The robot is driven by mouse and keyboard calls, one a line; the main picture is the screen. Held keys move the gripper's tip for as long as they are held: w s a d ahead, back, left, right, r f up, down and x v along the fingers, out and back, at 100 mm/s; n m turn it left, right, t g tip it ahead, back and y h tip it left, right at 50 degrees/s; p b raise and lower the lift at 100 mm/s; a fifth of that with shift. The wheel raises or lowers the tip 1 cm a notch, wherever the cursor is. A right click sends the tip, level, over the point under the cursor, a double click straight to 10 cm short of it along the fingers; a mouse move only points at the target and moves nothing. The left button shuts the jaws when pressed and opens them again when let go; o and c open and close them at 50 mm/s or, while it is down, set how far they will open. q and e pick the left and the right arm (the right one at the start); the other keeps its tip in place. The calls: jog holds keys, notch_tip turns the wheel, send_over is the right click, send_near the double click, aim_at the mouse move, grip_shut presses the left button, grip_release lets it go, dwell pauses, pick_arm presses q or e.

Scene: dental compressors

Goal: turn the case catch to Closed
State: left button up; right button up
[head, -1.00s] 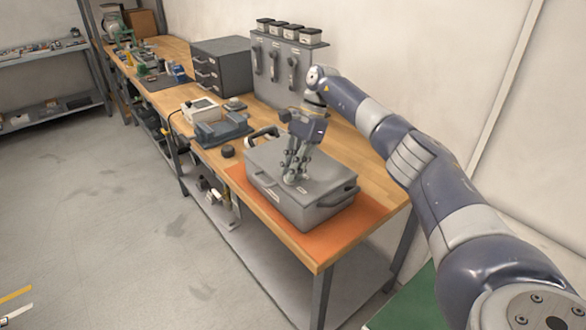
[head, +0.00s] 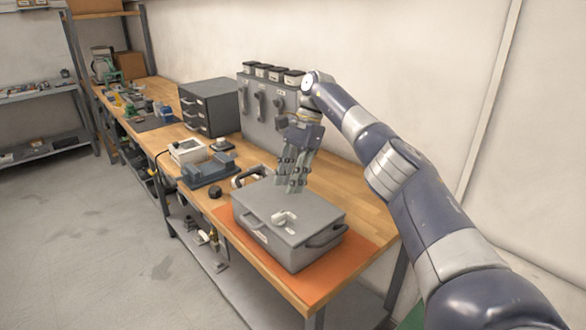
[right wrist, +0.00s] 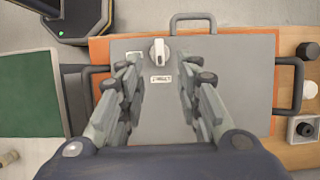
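The grey case (head: 320,218) lies flat with its lid down on an orange mat (head: 345,262) near the bench's close end. The white catch (head: 285,218) sits on the lid. In the right wrist view the catch (right wrist: 159,50) stands lengthwise up the picture, beside two small label plates (right wrist: 160,79) whose print I cannot read. My right gripper (head: 291,184) hangs fingers-down above the far part of the case, apart from the catch. In the right wrist view its two fingers (right wrist: 157,72) are spread with nothing between them. My left gripper is out of view.
Case handles (head: 326,237) stick out at the sides. A blue-grey vise-like tool (head: 208,170), a white box device (head: 187,152) and a drawer unit (head: 210,105) stand farther left on the bench. A grey panel with hanging tools (head: 268,110) stands behind. Bare wood lies right of the case.

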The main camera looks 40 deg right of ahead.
jog(key=shift+v, duration=1.75)
